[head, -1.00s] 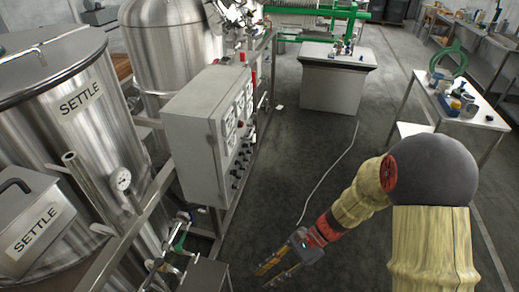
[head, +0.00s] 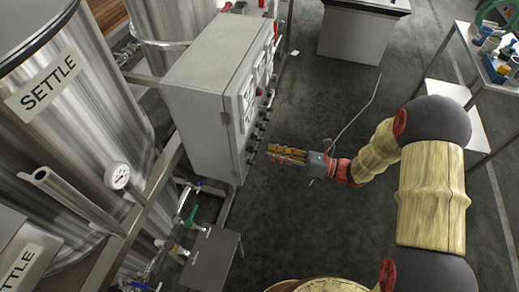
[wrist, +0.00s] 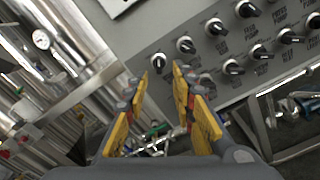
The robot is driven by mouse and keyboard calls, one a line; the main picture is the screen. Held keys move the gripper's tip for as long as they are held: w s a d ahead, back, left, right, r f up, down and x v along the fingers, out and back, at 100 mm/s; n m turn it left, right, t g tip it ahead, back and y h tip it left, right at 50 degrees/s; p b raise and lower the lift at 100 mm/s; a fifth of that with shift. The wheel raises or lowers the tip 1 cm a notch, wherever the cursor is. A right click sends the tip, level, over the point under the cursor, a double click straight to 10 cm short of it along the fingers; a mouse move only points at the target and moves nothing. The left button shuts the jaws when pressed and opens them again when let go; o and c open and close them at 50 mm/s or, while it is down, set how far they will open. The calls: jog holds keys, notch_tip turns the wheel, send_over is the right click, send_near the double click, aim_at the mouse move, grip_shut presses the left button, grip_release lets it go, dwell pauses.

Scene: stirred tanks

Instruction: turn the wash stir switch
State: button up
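The grey control cabinet (head: 195,105) carries several black rotary switches with white pointer marks on its front face. In the wrist view the switches stand in two slanted rows on the grey panel (wrist: 140,30). The nearest upper-row switch (wrist: 158,62) is just beyond my fingertips, and a lower-row switch (wrist: 206,84) is right of my right finger. The small labels are too blurred to tell which one is wash stir. My gripper (head: 270,153) points at the panel's lower part. In the wrist view my gripper (wrist: 160,80) has its yellow fingers apart with nothing between them.
Steel tanks marked SETTLE (head: 75,110) stand at the left with a gauge (head: 118,176). Valves (head: 187,215) and a small grey box (head: 212,258) are below the cabinet. A table with tools (head: 490,55) is at the right.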

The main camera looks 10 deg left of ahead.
aim_at(250, 149)
jog(key=shift+w+a+b, duration=0.1)
jog(key=shift+a+b, duration=0.35)
jog(key=shift+a, duration=2.3)
jog(key=shift+c, duration=1.4)
jog(key=c, duration=0.4)
